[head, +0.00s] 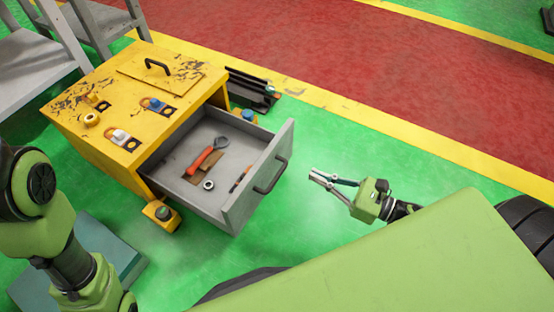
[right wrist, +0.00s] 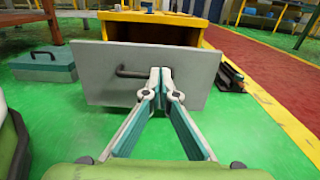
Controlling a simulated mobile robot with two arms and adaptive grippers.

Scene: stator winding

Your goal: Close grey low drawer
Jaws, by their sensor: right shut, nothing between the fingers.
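The grey low drawer (head: 247,202) is pulled far out of the yellow cabinet (head: 91,137). Its front panel has a dark bar handle (head: 273,178). My right gripper (head: 315,176) is shut and empty, to the right of the drawer front in the head view and pointing towards it. In the right wrist view the shut fingertips (right wrist: 160,76) overlap the grey drawer front (right wrist: 195,75), just right of the handle (right wrist: 130,72). A gap shows between fingers and panel in the head view. My left arm shows at the left, but its gripper does not.
The drawer holds an orange-handled tool (head: 202,160), a ring (head: 208,185) and small items. A yellow block with a round top (head: 161,214) is near the cabinet's front corner. Dark rails (head: 250,90) lie behind it. Green floor right of the drawer is clear.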

